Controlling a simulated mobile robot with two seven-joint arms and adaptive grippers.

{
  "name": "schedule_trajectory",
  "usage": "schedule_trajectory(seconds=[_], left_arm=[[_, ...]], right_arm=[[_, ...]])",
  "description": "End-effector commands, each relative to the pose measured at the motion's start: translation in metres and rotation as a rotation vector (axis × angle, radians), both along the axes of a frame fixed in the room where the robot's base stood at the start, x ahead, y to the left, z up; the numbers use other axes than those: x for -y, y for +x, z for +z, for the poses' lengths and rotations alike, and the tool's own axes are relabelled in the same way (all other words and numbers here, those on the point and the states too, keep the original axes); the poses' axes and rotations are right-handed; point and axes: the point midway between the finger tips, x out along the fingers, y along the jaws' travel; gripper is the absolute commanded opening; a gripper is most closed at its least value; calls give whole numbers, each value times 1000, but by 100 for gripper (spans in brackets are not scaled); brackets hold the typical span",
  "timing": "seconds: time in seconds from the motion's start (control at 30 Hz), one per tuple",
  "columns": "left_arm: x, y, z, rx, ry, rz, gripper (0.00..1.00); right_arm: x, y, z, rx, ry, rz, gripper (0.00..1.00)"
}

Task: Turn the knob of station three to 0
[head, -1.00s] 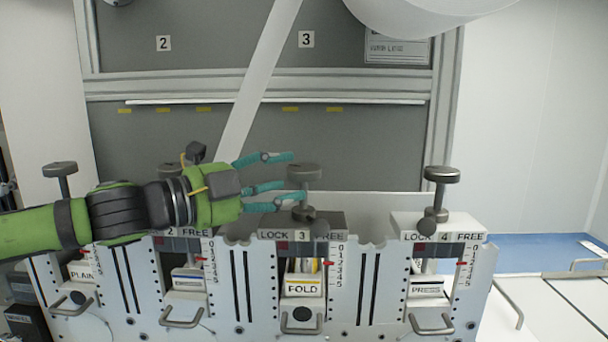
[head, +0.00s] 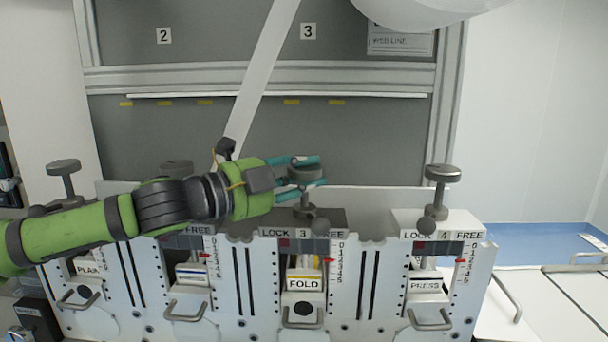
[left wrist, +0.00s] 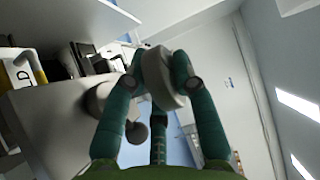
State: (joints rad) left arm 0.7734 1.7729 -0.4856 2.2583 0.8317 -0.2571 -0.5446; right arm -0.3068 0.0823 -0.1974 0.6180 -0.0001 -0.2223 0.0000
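Station three is the white unit with a FOLD plate (head: 304,284) and a LOCK 3 FREE label. Its grey knob (head: 302,172) stands on a post above the unit. My left gripper (head: 305,173) comes in from the left with teal fingers closed around the knob. In the left wrist view the round knob (left wrist: 160,78) sits between two fingers, which appear to touch its sides. The pointer (head: 328,260) on the 0–5 scale is near 2, too small to read exactly. My right gripper is not in view.
Station four with its knob (head: 442,174) and PRESS plate (head: 427,284) stands to the right. Station two's knob (head: 177,168) and the PLAIN station's knob (head: 63,167) are left, near my arm. A white web (head: 258,80) runs diagonally behind the gripper.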

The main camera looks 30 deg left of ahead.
Motion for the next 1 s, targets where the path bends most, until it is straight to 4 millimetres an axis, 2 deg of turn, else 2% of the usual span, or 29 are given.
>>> schedule_trajectory(seconds=[0.47,1.0], left_arm=[[2,0,-2,-2,0,56,0],[6,0,1,-3,-11,406,0]], right_arm=[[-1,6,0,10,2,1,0],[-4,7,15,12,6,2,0]])
